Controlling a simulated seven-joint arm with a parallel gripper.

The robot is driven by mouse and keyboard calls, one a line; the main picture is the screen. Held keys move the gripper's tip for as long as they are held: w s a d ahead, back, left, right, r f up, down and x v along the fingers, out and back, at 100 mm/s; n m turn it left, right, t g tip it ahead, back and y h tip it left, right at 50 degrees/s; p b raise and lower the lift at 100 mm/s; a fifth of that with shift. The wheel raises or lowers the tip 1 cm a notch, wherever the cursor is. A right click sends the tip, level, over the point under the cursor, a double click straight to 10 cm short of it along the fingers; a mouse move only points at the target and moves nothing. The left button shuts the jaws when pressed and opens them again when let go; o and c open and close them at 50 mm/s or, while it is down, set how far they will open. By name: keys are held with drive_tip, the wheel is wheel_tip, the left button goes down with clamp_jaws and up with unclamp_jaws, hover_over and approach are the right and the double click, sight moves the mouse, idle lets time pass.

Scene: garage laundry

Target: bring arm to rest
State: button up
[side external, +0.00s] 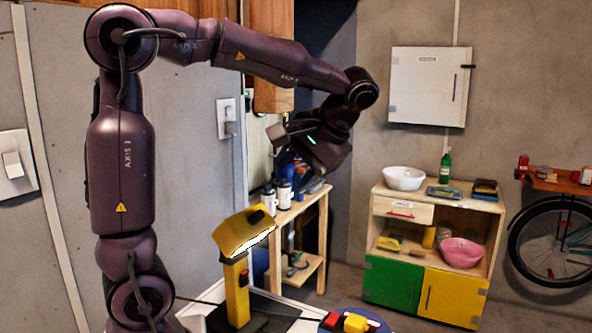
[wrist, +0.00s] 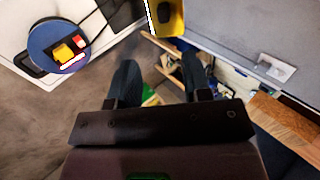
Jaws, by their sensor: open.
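My gripper (wrist: 161,76) is open, with its two dark fingers spread apart in the wrist view and nothing between them. In the side view my arm is raised and bent, reaching to the right, with the gripper end hanging in the air left of the wooden cabinet (side external: 435,210).
A yellow lamp (side external: 238,275) stands on the white table (side external: 290,312) below my arm. A blue round plate (wrist: 38,38) holds a yellow block (wrist: 64,53) and a red block (wrist: 79,42). A wooden shelf (side external: 305,215) with cups stands behind.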

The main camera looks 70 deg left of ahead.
idle(0.5)
drive_tip(key=s+d+f+m+t+h, duration=0.2)
drive_tip(key=d+m+t, duration=0.2)
drive_tip(key=d+t, duration=0.1)
drive_tip(key=s+d+f+m+t+h, duration=0.2)
drive_tip(key=s+d+m+t+h, duration=0.1)
drive_tip(key=d+m+t, duration=0.1)
drive_tip(key=shift+s+d+f+t+h, duration=0.15)
drive_tip(key=shift+d+f+t+h, duration=0.15)
drive_tip(key=shift+d+t, duration=0.6)
drive_tip(key=shift+d, duration=0.2)
idle(1.1)
